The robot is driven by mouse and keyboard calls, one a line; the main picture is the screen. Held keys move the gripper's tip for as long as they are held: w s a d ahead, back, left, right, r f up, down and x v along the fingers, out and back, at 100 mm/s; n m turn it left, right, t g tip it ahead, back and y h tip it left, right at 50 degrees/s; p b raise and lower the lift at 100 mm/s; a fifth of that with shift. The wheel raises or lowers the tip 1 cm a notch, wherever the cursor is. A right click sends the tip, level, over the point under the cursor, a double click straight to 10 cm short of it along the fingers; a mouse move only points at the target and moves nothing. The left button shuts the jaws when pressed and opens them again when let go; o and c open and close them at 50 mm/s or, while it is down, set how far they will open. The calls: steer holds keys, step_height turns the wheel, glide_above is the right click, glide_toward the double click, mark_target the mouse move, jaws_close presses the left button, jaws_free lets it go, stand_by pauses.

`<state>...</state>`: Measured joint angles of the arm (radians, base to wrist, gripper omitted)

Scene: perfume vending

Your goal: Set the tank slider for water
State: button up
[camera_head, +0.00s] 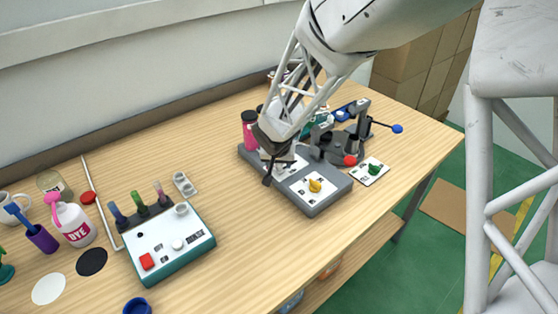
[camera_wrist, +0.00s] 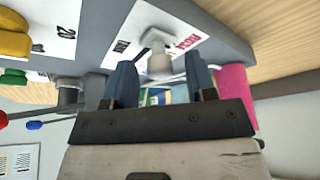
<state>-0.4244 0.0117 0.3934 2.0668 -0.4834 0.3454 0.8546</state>
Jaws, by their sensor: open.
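A grey control unit (camera_head: 322,203) with white label plates stands on the table under my arm, and its panel fills the top of the wrist view (camera_wrist: 215,25). In the wrist view a small pale slider knob (camera_wrist: 159,62) sticks out of a white plate with black and red print, too tilted to read surely. My gripper (camera_wrist: 161,78) is open, with one blue-grey finger on each side of the knob's end; I cannot tell if either touches it. In the head view my gripper (camera_head: 268,168) is low over the unit's left part, and the arm hides the slider.
A yellow knob (camera_head: 315,185) sits on the same unit. A green knob (camera_head: 374,168) on a small plate is to its right. A pink bottle (camera_head: 249,130) stands close behind my gripper. A teal-sided box (camera_head: 180,262) with a red button and a dye bottle (camera_head: 75,226) are left.

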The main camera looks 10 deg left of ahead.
jaws_close()
glide_above(296, 158)
steer(key=s, duration=0.2)
steer(key=shift+s, duration=0.1)
stand_by(0.4)
jaws_free()
steer(key=shift+d, duration=0.1)
steer(key=shift+r, duration=0.1)
